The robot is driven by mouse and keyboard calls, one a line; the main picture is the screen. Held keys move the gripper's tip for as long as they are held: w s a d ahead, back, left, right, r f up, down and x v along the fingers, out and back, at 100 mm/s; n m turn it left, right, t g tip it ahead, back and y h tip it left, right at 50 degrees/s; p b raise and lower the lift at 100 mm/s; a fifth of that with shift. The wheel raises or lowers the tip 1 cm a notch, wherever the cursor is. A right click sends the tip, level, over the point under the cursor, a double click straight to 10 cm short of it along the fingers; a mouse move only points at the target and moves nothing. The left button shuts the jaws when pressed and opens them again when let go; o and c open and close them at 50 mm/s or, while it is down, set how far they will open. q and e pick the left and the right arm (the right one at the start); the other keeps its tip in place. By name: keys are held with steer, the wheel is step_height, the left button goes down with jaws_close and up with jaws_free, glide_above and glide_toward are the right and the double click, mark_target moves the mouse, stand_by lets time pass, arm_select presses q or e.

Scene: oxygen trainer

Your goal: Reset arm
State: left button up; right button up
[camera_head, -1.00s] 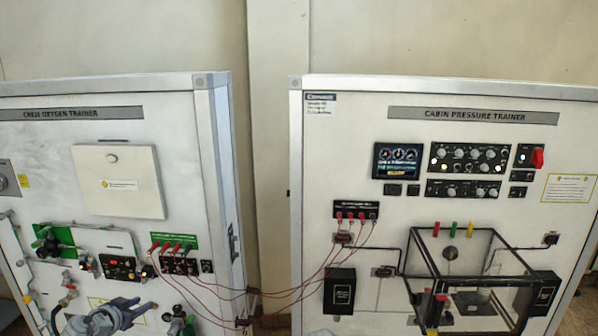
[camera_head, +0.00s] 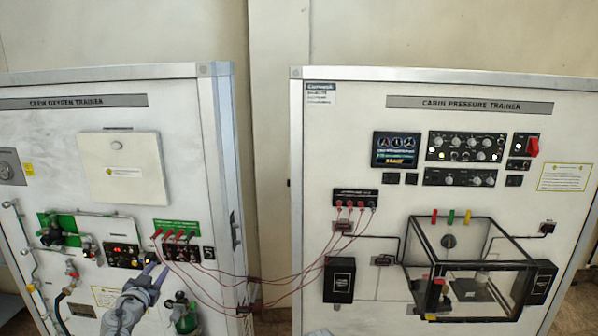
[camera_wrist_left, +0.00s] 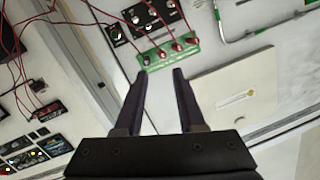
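My left gripper (camera_head: 154,267) is in front of the lower part of the crew oxygen trainer panel (camera_head: 60,125), near the small black control box (camera_head: 122,255). In the left wrist view my left gripper (camera_wrist_left: 160,75) has its two dark fingers apart, with nothing between them. The green strip with red plugs (camera_wrist_left: 168,52) lies just beyond the fingertips in that view, and it shows in the head view (camera_head: 176,227) above the gripper. My right gripper is not in view.
The cabin pressure trainer (camera_head: 340,130) stands to the right, with a clear box (camera_head: 455,262) on its front. Red cables (camera_head: 225,277) hang between the panels. A green cylinder (camera_head: 186,318) is close to the right of my left arm. A white cover (camera_head: 120,168) is above.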

arm_select(q)
steer(key=s+d+f+n+g+y+b, duration=0.4)
steer(key=d+f, duration=0.3)
steer(key=f, duration=0.4)
steer(key=s+d+f+n+g+y+b, duration=0.1)
steer(key=s+d+f+g+b, duration=0.25)
steer(key=d+f+b, duration=0.6)
steer(key=s+d+f+m+g+h+b, duration=0.1)
steer(key=s+d+f+m+g+h, duration=0.4)
steer(key=s+d+f+g, duration=0.4)
steer(key=s+d+f+m, duration=0.1)
steer(key=s+d+f, duration=0.4)
steer(key=s+d, duration=0.2)
steer(key=shift+s+d+f+b, duration=0.15)
steer(key=shift+s+d+b, duration=0.2)
steer(key=shift+s, duration=0.6)
